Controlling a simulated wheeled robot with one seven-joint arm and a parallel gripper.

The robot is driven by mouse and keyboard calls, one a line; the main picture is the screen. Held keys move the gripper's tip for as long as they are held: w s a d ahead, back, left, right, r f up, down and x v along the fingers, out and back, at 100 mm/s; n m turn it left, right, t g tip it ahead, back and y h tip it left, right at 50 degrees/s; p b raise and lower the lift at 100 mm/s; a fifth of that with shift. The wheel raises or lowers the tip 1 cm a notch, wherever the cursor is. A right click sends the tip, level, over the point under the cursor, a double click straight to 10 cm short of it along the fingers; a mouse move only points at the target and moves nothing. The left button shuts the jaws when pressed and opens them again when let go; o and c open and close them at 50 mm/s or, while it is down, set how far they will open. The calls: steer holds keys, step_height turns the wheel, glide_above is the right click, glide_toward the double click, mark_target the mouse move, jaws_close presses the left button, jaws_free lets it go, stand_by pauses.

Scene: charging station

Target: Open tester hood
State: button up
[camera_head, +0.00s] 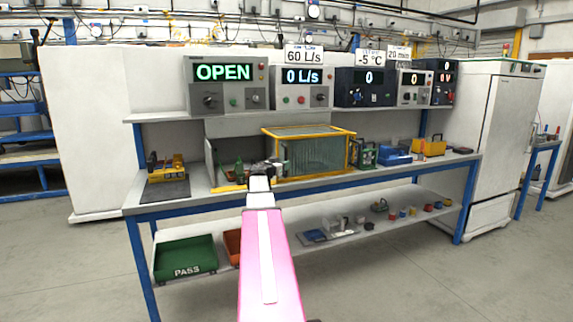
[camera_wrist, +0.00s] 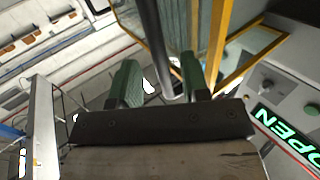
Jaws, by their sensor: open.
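The tester hood (camera_head: 310,153) is a clear-paneled box with a yellow frame on the bench, right of center in the head view. Its yellow frame and clear panel (camera_wrist: 217,45) fill the upper part of the wrist view. My gripper (camera_head: 262,168) is at the hood's left front side. In the wrist view my gripper (camera_wrist: 157,78) has its two green fingers apart. A grey round bar (camera_wrist: 152,35) runs between them, with a gap visible on the left; contact on the right is unclear. The display (camera_head: 223,72) above reads OPEN. My wrist hides part of the hood's left side.
Several control boxes (camera_head: 365,87) stand on the shelf above. A yellow device (camera_head: 165,172) sits at the bench's left end. A blue item (camera_head: 394,157) and a yellow one (camera_head: 430,147) lie to the right. A green PASS bin (camera_head: 186,257) is on the lower shelf.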

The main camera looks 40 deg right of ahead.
steer(key=v, duration=0.6)
stand_by(0.3)
steer(key=s+a+f+n+g+y, duration=0.1)
steer(key=s+a+f+n+y, duration=0.15)
steer(key=a+f, duration=0.55)
steer(key=s+a+f+n+y, duration=0.1)
steer(key=a+f+n+y, duration=0.15)
steer(key=a+f, duration=0.6)
steer(key=s+a+f+n+g+y, duration=0.15)
steer(key=a+f+y, duration=0.25)
steer(key=a+f, duration=0.4)
steer(key=s+a+f+n+g+y, duration=0.1)
steer(key=s+a+f+n+y, duration=0.1)
steer(key=a, duration=0.6)
steer(key=s+a+f+n+g+y, duration=0.1)
steer(key=s+a+f+n+y, duration=0.2)
steer(key=a, duration=0.6)
steer(key=s+a+f+n+g+y, duration=0.1)
steer(key=s+a+f+n+y, duration=0.2)
steer(key=s+a+f, duration=0.2)
steer(key=s+a, duration=0.3)
steer(key=a, duration=0.1)
steer(key=shift+f, duration=0.35)
